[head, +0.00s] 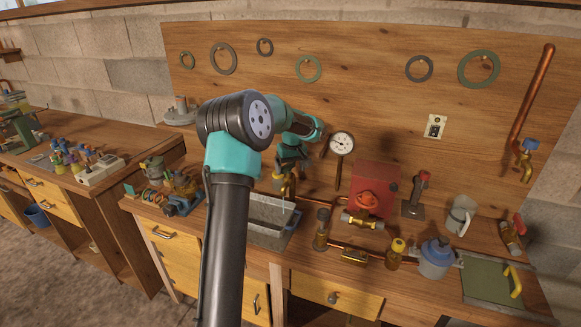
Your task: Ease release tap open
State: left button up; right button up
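My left gripper (284,178) points down at a brass tap (288,188) above the grey metal trough. My own wrist hides much of the tap, and I cannot tell whether the fingers touch it or are open or shut. Other valves show: a red round handle (367,200) on a brass body in front of the red box, a blue-handled brass tap (528,148) on the copper pipe at the far right, and a red-handled brass valve (511,235) lying on the right of the bench. No label shows which is the release tap. My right gripper is not in view.
The grey trough (268,238) sits in the bench. A red box (376,182), a dial gauge (341,144) and copper pipes stand behind. Toward the front right are a yellow-capped bottle (396,254), a blue-lidded jar (435,262) and a green panel (489,282).

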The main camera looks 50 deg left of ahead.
aim_at(288, 164)
pick_arm(q)
jog(key=shift+o, duration=0.7)
jog(key=shift+w+a+r+t+y, duration=0.15)
jog(key=shift+w+a, duration=0.1)
jog(key=shift+a, duration=0.35)
jog(key=shift+w+a+r+t+y, duration=0.1)
jog(key=shift+w+a+t+y, duration=0.1)
jog(key=shift+a, duration=0.35)
jog(key=shift+r, duration=0.65)
jog(key=s+d+r, duration=0.1)
jog(key=d+r, duration=0.3)
jog(key=r, duration=1.1)
jog(key=shift+r, duration=0.25)
jog(key=shift+s+d, duration=0.1)
